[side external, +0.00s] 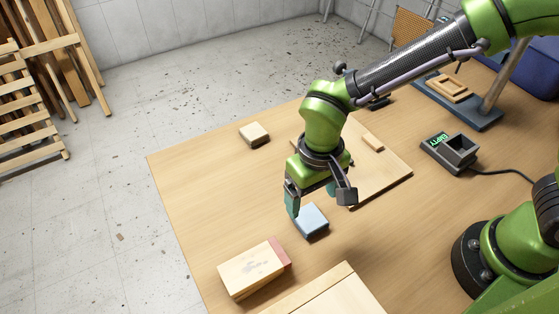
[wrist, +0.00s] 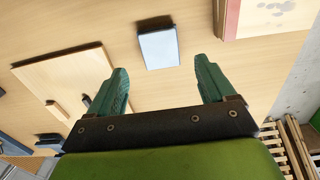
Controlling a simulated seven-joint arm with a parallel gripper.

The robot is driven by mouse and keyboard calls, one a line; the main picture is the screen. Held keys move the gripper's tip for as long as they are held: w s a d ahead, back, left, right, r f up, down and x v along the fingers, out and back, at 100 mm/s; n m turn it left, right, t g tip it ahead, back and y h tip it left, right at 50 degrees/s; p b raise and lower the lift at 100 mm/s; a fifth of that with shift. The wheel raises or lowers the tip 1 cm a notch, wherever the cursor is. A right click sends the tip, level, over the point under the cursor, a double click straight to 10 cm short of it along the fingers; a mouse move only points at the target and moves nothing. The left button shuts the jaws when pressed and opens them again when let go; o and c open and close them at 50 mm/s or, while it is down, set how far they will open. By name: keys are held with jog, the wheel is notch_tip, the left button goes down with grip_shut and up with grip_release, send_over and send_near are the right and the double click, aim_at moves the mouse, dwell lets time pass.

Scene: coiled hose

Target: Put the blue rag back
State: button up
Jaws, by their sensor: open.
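The blue rag (side external: 311,221) looks like a small, light blue, flat folded block. It lies on the wooden table, and it also shows in the wrist view (wrist: 158,47), beyond and roughly between my fingertips. My gripper (side external: 319,201) points down just above and beside the rag in the side view. Its two green fingers are spread apart, with nothing between them in the wrist view (wrist: 162,70). The fingers appear clear of the rag, though the exact gap is hard to tell.
A wooden box with a reddish end (side external: 250,270) stands near the rag at the front. A flat wooden board (side external: 393,183) lies behind my gripper. A small wooden block (side external: 254,135) sits at the far side. A grey device (side external: 458,152) with a cable is on the right. The table's left part is clear.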

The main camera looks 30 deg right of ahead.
aim_at(310, 217)
jog(key=d+r+m+t+y, duration=0.2)
jog(key=d+r, duration=0.7)
jog(key=r, duration=0.3)
jog(key=s+d+r+m+t, duration=0.1)
jog(key=s+d+r+t, duration=0.1)
jog(key=d, duration=0.4)
jog(key=s+d+r+m+t, duration=0.1)
jog(key=s+d+r+t, duration=0.1)
jog(key=d, duration=0.4)
jog(key=shift+s+d+r+t, duration=0.25)
jog(key=shift+d+r+t, duration=0.15)
jog(key=shift+r+t, duration=0.2)
